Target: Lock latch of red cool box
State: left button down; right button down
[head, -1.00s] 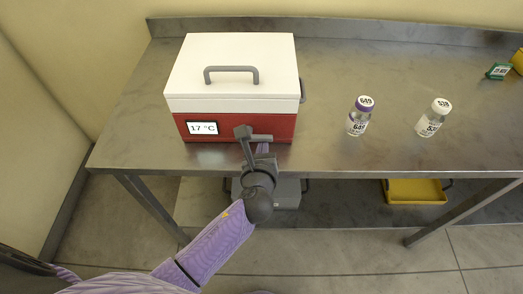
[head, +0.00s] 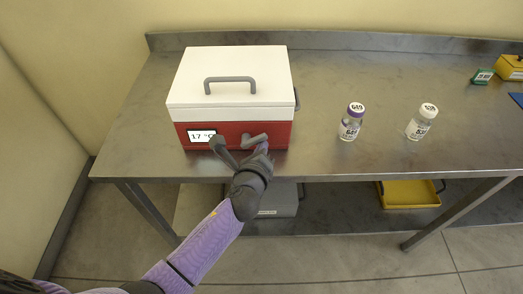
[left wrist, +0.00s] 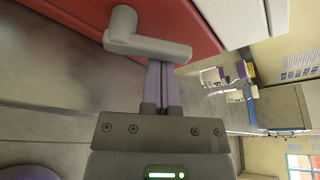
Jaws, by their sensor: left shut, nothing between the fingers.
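The red cool box (head: 235,130) stands on the steel table with its white lid (head: 230,80) down. Its grey latch (head: 256,139) is on the right part of the red front, its lever lying roughly sideways. My left gripper (head: 263,148) is at the latch, just below the lever. In the left wrist view, the latch (left wrist: 150,43) lies across the tips of my shut purple fingers (left wrist: 163,67). The fingers look touching or very close to the lever; I cannot tell which. Nothing is held between them. My right gripper is not in view.
A yellow bin (head: 408,194) is on the lower shelf. The tabletop between box and bottles is clear.

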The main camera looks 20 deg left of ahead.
pick_arm(q)
jog(key=n, duration=0.1)
jog(key=r+n+h+b, duration=0.1)
jog(key=shift+a+n+t, duration=0.25)
jog(key=shift+n+t, duration=0.15)
jog(key=n+b, duration=0.1)
jog(key=a+r+n+t, duration=0.1)
jog(key=n, duration=0.1)
jog(key=shift+s+n+h+b, duration=0.2)
jog(key=shift+n+h+b, duration=0.1)
jog(key=shift+h+b, duration=0.1)
jog(key=shift+r, duration=0.1)
